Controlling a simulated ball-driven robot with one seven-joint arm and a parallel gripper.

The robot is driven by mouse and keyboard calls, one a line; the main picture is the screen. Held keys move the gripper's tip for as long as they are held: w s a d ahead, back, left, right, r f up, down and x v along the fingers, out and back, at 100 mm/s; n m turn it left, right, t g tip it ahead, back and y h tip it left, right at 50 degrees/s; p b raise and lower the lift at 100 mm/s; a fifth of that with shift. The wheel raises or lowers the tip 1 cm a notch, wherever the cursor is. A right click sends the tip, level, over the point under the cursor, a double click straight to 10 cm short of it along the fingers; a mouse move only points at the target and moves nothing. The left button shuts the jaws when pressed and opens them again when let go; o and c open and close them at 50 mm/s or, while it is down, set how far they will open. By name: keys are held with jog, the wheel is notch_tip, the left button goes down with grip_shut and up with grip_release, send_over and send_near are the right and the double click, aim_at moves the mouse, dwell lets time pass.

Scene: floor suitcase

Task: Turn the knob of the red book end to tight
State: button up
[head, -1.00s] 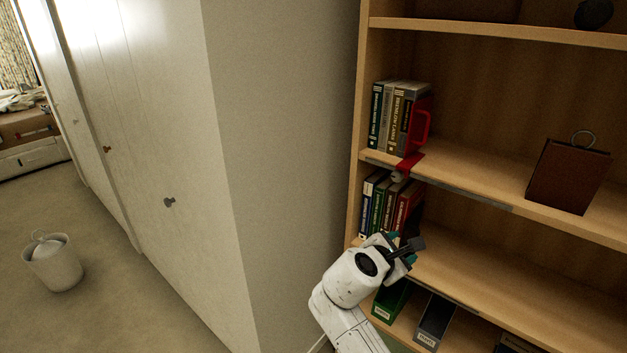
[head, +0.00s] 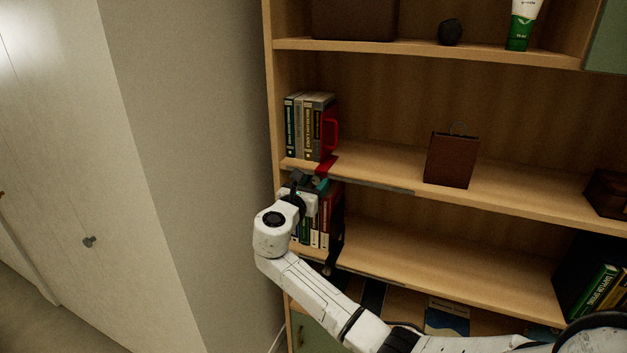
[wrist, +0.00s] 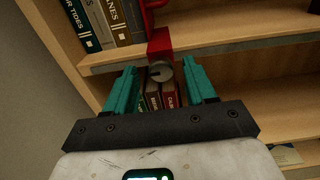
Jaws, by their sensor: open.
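The red book end (head: 329,137) stands on the upper open shelf, against the right side of a short row of books. Its red strap (wrist: 160,41) runs over the shelf's front edge in the wrist view. The round grey knob (wrist: 161,71) sits at the strap's lower end, below the shelf edge, with a dark slot across its face. My gripper (wrist: 167,84) is open, one teal finger on each side of the knob, with gaps visible on both sides. In the head view my gripper (head: 310,183) is just below the shelf edge and hides the knob.
Books (head: 308,125) stand left of the book end, and more books (wrist: 163,96) stand on the shelf below, behind the fingers. A grey strip (head: 380,186) runs along the shelf edge. A brown box-like object (head: 452,160) stands farther right. A grey wall is at left.

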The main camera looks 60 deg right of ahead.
jog(key=shift+d, duration=0.7)
jog(key=shift+c, duration=0.4)
jog(key=c, duration=0.9)
jog(key=shift+c, duration=0.2)
